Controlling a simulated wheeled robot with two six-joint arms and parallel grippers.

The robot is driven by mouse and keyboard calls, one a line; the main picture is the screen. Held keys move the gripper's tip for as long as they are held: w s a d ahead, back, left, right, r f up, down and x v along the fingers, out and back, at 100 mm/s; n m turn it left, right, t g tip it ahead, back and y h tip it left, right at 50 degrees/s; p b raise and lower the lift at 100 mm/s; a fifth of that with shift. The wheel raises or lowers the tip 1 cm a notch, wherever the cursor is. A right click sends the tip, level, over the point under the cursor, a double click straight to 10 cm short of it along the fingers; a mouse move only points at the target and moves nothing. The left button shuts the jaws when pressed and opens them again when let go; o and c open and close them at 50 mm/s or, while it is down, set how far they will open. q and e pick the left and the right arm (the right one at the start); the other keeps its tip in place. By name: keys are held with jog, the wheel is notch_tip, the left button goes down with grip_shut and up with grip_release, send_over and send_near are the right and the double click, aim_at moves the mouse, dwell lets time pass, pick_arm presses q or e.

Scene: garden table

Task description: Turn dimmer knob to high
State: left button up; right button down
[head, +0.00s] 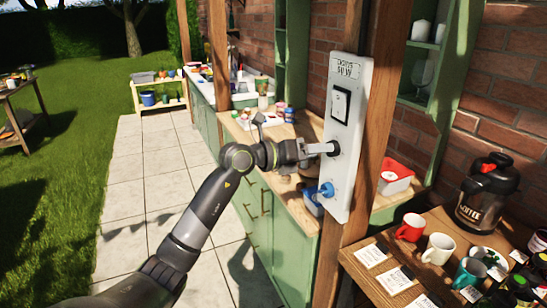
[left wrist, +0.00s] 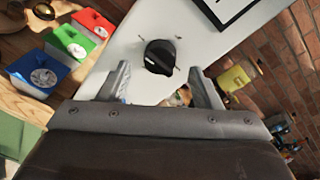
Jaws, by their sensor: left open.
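A white panel (head: 353,122) is fixed to a wooden post, with a label at its top and a black-framed switch (head: 341,104) below it. The round black dimmer knob (left wrist: 160,57) shows in the left wrist view on the white panel (left wrist: 120,50). A light mark on the knob points to the lower left of that picture. My left gripper (head: 318,150) is at the panel, below the switch, and hides most of the knob in the head view. In the left wrist view its open fingers (left wrist: 158,74) stand on either side, just short of the knob. My right gripper is not in view.
A blue fitting (head: 326,189) sits low on the panel, below my gripper. A wooden table (head: 365,285) with mugs (head: 410,228) and a black coffee flask (head: 486,195) stands at the right. A green counter (head: 290,238) is behind the post; paving is open at left.

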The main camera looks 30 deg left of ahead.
pick_arm(q)
jog(key=b+v, duration=0.4)
jog(key=v, duration=1)
jog(key=shift+s+a, duration=0.2)
jog(key=shift+s, duration=0.1)
